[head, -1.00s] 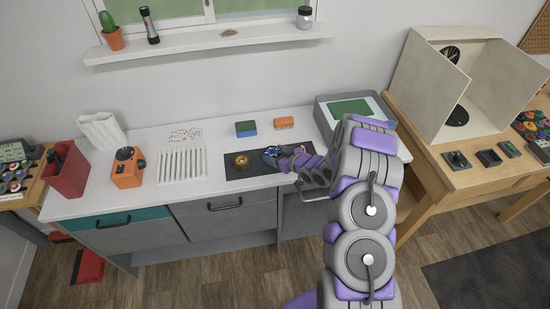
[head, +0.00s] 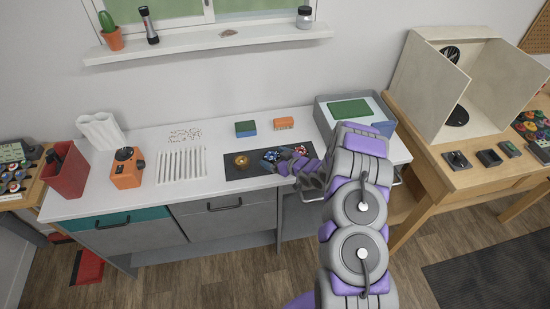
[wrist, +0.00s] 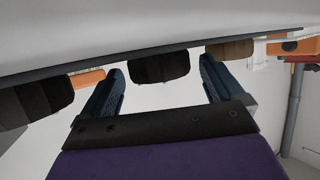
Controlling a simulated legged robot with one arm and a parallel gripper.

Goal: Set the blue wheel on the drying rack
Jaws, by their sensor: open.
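The blue wheel (head: 269,156) lies on a dark mat (head: 238,174) on the white counter, partly hidden by my gripper (head: 284,167) in the head view. In the wrist view my gripper (wrist: 161,72) is open. A dark-treaded wheel (wrist: 160,66) sits ahead, between the fingertips; it appears to be the blue one, though its blue face does not show. I cannot tell whether the fingers touch it. The white slatted drying rack (head: 181,165) stands on the counter, left of the mat, with no wheel on it.
A gold wheel (head: 242,161) lies on the mat left of the blue one. Another wheel (head: 302,153) is partly hidden at right. Behind are a green-blue sponge (head: 246,129) and an orange brush (head: 283,123). An orange device (head: 127,168) stands left of the rack.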

